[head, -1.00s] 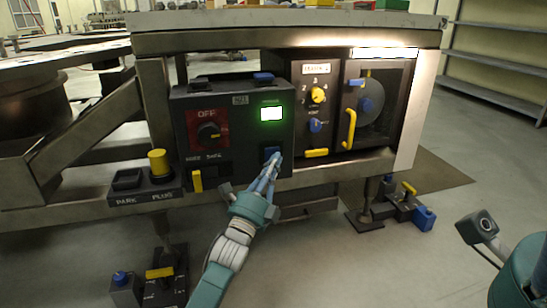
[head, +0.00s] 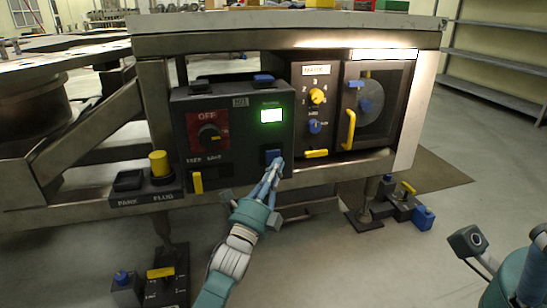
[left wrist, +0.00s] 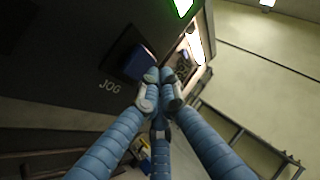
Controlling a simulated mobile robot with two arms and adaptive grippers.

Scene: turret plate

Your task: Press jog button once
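The jog button is a blue square button (head: 272,155) low on the right of the dark control box (head: 236,165). In the left wrist view the blue button (left wrist: 134,60) sits just left of my fingertips, with the word JOG below it. My left gripper (head: 275,165) has its blue fingers drawn together, with nothing between them. The joined tips (left wrist: 159,76) are right by the button's edge; I cannot tell whether they touch it.
The box carries a red OFF switch (head: 208,132), a lit green screen (head: 271,115) and a yellow lever (head: 197,181). A panel with yellow and blue knobs (head: 317,96) and a yellow-handled door (head: 377,105) stand to the right. A yellow plug (head: 159,163) stands left.

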